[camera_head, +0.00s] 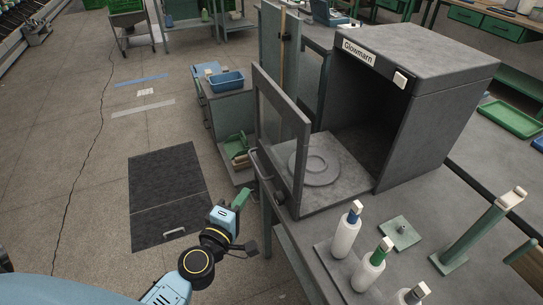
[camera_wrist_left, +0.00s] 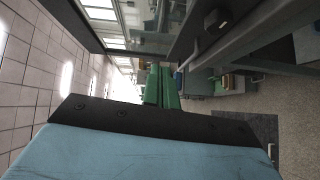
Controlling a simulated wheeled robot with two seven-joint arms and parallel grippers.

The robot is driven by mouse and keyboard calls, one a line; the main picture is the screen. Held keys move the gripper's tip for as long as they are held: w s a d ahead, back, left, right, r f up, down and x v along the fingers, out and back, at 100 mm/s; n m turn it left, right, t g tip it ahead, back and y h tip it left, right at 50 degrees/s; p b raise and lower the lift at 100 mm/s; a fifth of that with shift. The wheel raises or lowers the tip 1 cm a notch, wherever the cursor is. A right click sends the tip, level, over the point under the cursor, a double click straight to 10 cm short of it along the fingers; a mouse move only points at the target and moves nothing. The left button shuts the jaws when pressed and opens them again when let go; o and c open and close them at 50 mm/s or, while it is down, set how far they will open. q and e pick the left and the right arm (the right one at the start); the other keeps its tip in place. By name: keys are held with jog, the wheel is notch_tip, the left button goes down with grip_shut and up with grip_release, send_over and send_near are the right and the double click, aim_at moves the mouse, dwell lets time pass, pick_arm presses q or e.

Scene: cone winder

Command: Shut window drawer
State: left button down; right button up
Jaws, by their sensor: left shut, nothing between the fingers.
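The grey box labelled "Glowmarn" (camera_head: 420,65) stands on the workbench with its left side open. Its window drawer is pulled out to the left, with a framed glass front (camera_head: 281,118) and a bar handle (camera_head: 260,165). A round plate (camera_head: 314,168) lies on the drawer floor. My left gripper (camera_head: 242,198), with green fingers, is shut and empty. It is left of and a little below the handle, seemingly apart from it. Its fingers (camera_wrist_left: 162,86) show in the left wrist view, with part of a dark frame above. My right gripper is not in view.
Several capped bottles (camera_head: 345,232) stand on the workbench at the front. A green post on a base (camera_head: 475,235) and a small green plate (camera_head: 400,233) are to their right. A cart with a blue bin (camera_head: 227,82) stands behind the drawer front. Open floor lies left.

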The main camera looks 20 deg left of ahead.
pick_arm(q)
notch_tip(320, 180, up, 3)
jog(key=n, duration=0.1)
jog(key=p, duration=0.1)
send_near(277, 148)
jog(key=w+a, duration=0.3)
jog(key=shift+t, duration=0.3)
jog(key=shift+w+d+f, duration=0.15)
jog(key=shift+w+d, duration=0.5)
jog(key=shift+d, duration=0.1)
jog(key=shift+w+d+f, duration=0.1)
jog(key=shift+w+d, duration=0.6)
jog(key=shift+d, duration=0.1)
